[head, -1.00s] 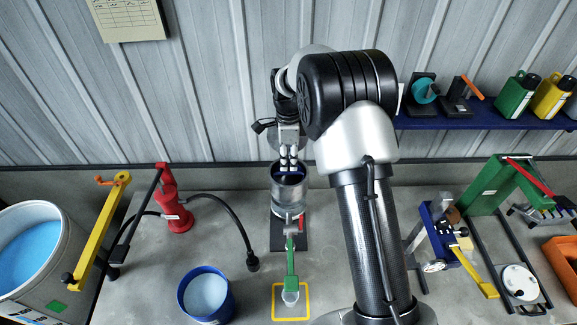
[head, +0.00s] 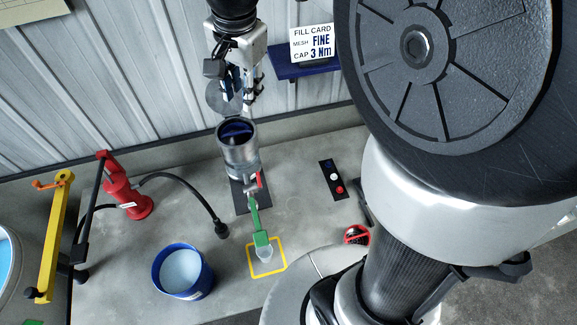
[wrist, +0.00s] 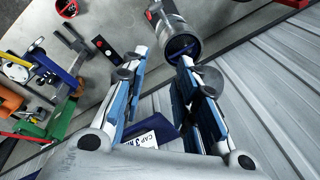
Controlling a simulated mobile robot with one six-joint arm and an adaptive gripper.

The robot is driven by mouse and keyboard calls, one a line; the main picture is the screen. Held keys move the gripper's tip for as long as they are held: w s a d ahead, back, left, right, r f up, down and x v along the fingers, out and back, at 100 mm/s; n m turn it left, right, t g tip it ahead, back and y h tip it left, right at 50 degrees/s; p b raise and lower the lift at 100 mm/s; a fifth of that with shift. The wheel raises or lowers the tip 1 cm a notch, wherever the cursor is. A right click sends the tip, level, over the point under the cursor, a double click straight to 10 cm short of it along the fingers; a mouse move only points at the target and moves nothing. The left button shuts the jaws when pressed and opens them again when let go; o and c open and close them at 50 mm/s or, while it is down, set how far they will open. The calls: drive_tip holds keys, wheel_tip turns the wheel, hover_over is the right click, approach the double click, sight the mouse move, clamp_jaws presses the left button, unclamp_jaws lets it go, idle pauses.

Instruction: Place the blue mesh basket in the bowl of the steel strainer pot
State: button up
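The steel strainer pot (head: 240,157) stands upright on a dark base plate, with a red part low on its side. A dark blue round piece with a bar across, which looks like the blue mesh basket (head: 236,129), sits inside the pot's mouth. Its mesh is too small to make out. My gripper (head: 248,103) is above and behind the pot's rim, apart from it. In the wrist view my gripper (wrist: 164,58) has its fingers spread with nothing between them. The pot (wrist: 170,24) and the blue piece (wrist: 181,48) show beyond the fingertips.
A blue bucket (head: 160,262) and a red pump (head: 126,200) with a black hose are at left. A fill card (head: 312,43) stands on the back shelf. A button strip (head: 333,178) lies right.

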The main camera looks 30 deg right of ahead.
drive_tip(key=s+f+n+t, duration=0.2)
drive_tip(key=s+n, duration=0.9)
drive_tip(key=s, duration=0.9)
drive_tip(key=shift+s+f+t, duration=0.2)
drive_tip(key=shift+s+t, duration=0.1)
drive_tip(key=shift+s, duration=0.1)
